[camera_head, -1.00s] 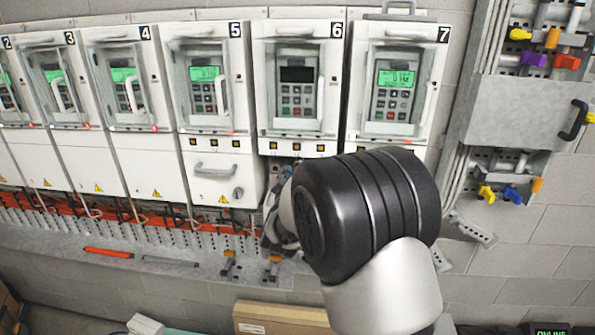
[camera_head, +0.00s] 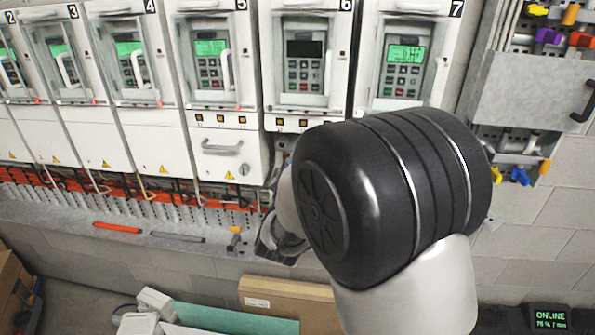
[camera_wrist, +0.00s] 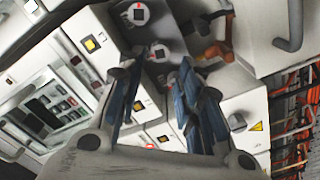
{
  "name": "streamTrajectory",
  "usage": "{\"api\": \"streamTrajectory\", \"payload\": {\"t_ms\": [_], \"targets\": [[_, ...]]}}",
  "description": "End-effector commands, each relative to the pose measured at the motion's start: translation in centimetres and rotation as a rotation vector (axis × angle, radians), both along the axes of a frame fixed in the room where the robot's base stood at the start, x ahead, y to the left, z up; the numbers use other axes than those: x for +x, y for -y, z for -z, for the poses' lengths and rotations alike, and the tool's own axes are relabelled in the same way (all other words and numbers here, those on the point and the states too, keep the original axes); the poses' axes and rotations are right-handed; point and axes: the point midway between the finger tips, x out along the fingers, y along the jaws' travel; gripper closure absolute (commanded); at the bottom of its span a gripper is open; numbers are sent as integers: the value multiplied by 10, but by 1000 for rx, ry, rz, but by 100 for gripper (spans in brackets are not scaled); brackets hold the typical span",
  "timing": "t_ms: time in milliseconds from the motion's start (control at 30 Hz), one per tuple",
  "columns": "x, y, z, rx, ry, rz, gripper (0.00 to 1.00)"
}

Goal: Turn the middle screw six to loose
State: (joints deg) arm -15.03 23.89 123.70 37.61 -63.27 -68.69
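Drive six (camera_head: 305,60) has a dark display, and its lower compartment is mostly hidden behind my arm in the head view. In the wrist view the opened compartment shows a grey panel with round screw heads, each with a dark square centre. An upper screw (camera_wrist: 140,13) and a middle screw (camera_wrist: 160,52) carry red marks. A lower one (camera_wrist: 163,81) is partly hidden between my fingers. My gripper (camera_wrist: 160,72) is open, its blue-padded fingers apart with nothing held, pointing at the panel. Contact cannot be told. In the head view my gripper (camera_head: 280,240) is partly hidden by my arm.
Drive five's closed lower cover (camera_head: 220,155) with its handle is just left. Orange cables (camera_wrist: 215,45) run beside the screws. A ledge below holds an orange tool (camera_head: 117,228) and a grey one (camera_head: 178,237). Boxes (camera_head: 285,297) lie low in front.

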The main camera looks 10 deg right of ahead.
Motion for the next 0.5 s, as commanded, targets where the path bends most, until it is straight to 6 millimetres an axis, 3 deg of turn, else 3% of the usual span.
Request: {"api": "streamTrajectory", "payload": {"t_ms": [200,500], "targets": [[-31,-11,0,0,-1,-2,67],[-38,-13,0,1,1,1,67]]}}
